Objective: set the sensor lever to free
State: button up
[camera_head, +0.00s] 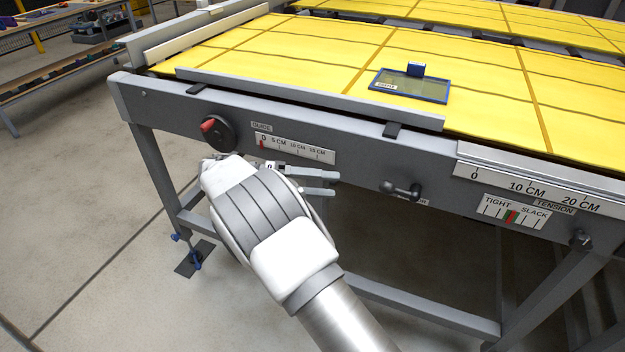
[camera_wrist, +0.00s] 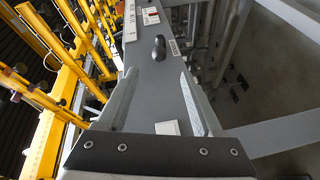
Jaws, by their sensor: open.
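A dark lever with a round knob (camera_head: 400,190) sticks out from the grey front rail of the table, right of the middle. It is probably the sensor lever; its label is mostly hidden in the head view and too small to read in the wrist view. The lever also shows in the wrist view (camera_wrist: 158,48), ahead of and between the fingertips. My gripper (camera_head: 330,183) is open and empty in front of the rail, left of the lever and apart from it. It also shows in the wrist view (camera_wrist: 158,76), its fingers spread along the rail.
A red-handled dial (camera_head: 217,133) and a guide scale (camera_head: 294,149) sit left on the rail. A tension scale (camera_head: 514,212) and a small dark knob (camera_head: 580,240) are at right. A blue-framed plate (camera_head: 410,86) lies on the yellow tabletop (camera_head: 460,60). Space before the rail is free.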

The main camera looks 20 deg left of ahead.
jog(key=shift+v, duration=1.15)
jog(key=d+r+g+y, duration=0.3)
jog(key=d+r+y, duration=0.15)
jog(key=d, duration=0.75)
jog(key=d+r+g+y, duration=0.3)
jog(key=d+r, duration=0.3)
jog(key=d, duration=0.5)
jog(key=s+d+r+m+t+y, duration=0.1)
jog(key=s+d+t+y, duration=0.25)
jog(key=s+d, duration=0.4)
jog(key=s+d+r+t+y, duration=0.15)
jog(key=s+d+y, duration=0.3)
jog(key=s, duration=0.65)
notch_tip(320, 180, up, 17)
jog(key=p, duration=1.7)
jog(key=shift+s+a+t+p, duration=0.2)
jog(key=shift+s+t+p, duration=0.1)
jog(key=shift+p, duration=0.05)
jog(key=shift+d+f, duration=0.1)
jog(key=shift+f, duration=0.05)
